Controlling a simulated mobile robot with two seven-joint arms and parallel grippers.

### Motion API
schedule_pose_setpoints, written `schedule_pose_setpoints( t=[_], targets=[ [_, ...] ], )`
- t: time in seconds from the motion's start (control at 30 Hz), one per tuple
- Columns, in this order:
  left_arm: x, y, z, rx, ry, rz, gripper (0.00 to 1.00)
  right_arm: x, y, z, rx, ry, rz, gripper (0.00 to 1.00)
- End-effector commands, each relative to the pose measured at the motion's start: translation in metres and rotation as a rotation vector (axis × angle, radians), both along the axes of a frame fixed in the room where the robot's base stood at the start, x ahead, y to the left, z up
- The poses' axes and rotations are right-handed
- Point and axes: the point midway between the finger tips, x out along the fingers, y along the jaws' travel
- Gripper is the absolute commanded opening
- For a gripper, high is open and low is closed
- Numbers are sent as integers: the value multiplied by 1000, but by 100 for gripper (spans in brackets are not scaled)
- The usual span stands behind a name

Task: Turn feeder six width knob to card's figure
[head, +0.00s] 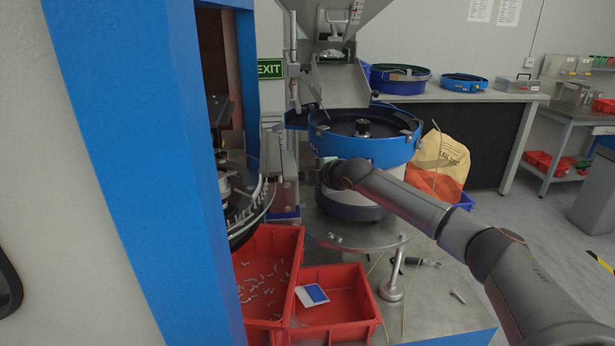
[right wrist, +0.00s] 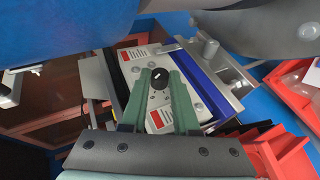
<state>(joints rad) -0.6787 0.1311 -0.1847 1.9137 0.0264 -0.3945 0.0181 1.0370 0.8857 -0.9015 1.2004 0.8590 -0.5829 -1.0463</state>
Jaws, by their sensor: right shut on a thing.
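In the right wrist view, the black round knob (right wrist: 160,79) with a white pointer mark sits on a pale panel (right wrist: 130,70). The two green fingers of my right gripper (right wrist: 161,74) are shut on it, one on each side. The mark points up and slightly left in that view. Red-and-white labels (right wrist: 140,53) are on the panel, their text too small to read. In the head view, my right arm reaches in from the right to the feeder bowl (head: 385,150); its fingers and the knob are hidden there. My left gripper is out of view.
A red bin (head: 268,241) of small metal parts stands below, beside another red bin (head: 350,325) with a blue-and-white card (head: 312,294) in it; I cannot read it. A blue frame post (head: 145,140) closes off the left. Loose parts lie on the metal table (head: 440,305).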

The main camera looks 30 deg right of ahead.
Motion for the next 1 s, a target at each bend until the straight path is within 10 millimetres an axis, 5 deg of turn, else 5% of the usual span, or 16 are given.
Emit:
schedule_pose_setpoints(
  t=[0.27, 0.67, 1.0],
  targets=[
    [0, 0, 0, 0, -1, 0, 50, 0, 0, 0, -1, 0, 0, 58],
    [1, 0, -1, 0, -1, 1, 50, -5, -1, 2, -1, 0, 0, 59],
    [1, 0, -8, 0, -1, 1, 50, -46, -1, 21, -6, -1, 1, 59]
  ],
)
